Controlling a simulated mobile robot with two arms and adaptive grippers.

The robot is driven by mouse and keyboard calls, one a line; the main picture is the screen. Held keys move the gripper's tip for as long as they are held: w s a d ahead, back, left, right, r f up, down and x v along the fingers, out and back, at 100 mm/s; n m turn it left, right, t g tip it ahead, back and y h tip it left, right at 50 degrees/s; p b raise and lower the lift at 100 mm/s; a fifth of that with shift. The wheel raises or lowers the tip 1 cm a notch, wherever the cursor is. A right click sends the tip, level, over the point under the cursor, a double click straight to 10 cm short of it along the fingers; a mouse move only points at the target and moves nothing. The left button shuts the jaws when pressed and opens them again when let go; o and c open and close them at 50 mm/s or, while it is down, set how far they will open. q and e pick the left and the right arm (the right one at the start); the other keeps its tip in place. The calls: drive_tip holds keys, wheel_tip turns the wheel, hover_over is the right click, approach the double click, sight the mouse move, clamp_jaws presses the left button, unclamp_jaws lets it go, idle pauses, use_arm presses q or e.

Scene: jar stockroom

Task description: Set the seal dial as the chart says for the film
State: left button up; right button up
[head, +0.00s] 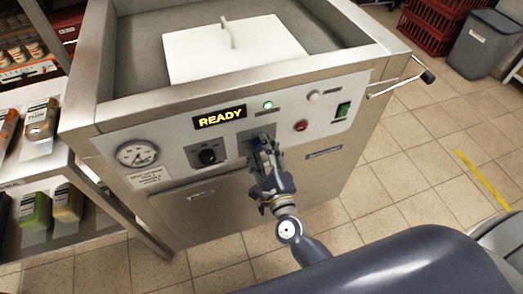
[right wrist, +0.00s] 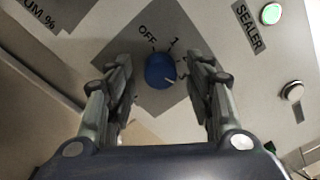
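The blue seal dial (right wrist: 159,71) sits on a grey square plate, with OFF and 1 printed above it. Its white pointer line points to the lower right, toward the right finger; any further numbers there are hidden or unreadable. My right gripper (right wrist: 160,62) is open, with one finger on each side of the dial and gaps visible between. In the head view my right gripper (head: 265,152) is at the panel and covers the dial. A small printed label (head: 150,177) under the gauge is unreadable. No chart or film is identifiable. My left gripper is not in view.
The sealer panel also bears a gauge (head: 137,154), a black knob (head: 207,156), a lit READY display (head: 219,117), a green lamp (head: 268,105), a red button (head: 301,126) and a green switch (head: 343,111). Shelves of packed goods stand left; tiled floor (head: 420,165) is open right.

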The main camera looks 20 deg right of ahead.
drive_tip(key=s, duration=1.2)
drive_tip(key=shift+f, duration=0.15)
